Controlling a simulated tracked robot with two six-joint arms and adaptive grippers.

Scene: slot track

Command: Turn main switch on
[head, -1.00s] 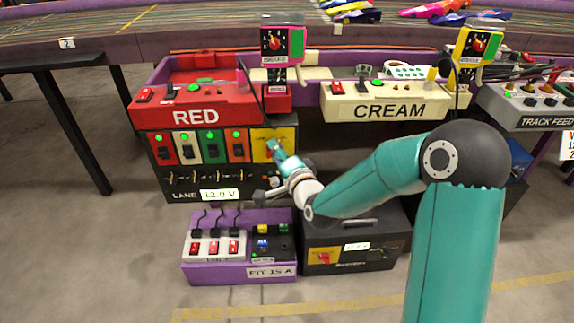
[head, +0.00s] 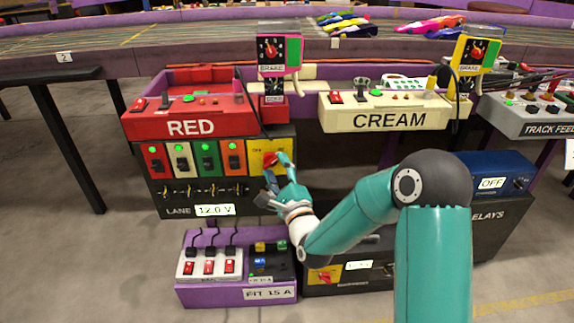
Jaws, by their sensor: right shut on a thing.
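A yellow plate (head: 256,167) with a red rotary handle (head: 270,160) sits at the right end of the black LANE box, under the RED panel. The handle's exact angle is hard to tell. My left gripper is not in view.
Left of the yellow plate are several coloured switches with green lights (head: 208,158) and a 12.0 V display (head: 215,210). A purple FIT 15 A box (head: 210,295) stands below. The CREAM panel (head: 390,119) is at the upper right, and a blue OFF box (head: 491,170) is at the right.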

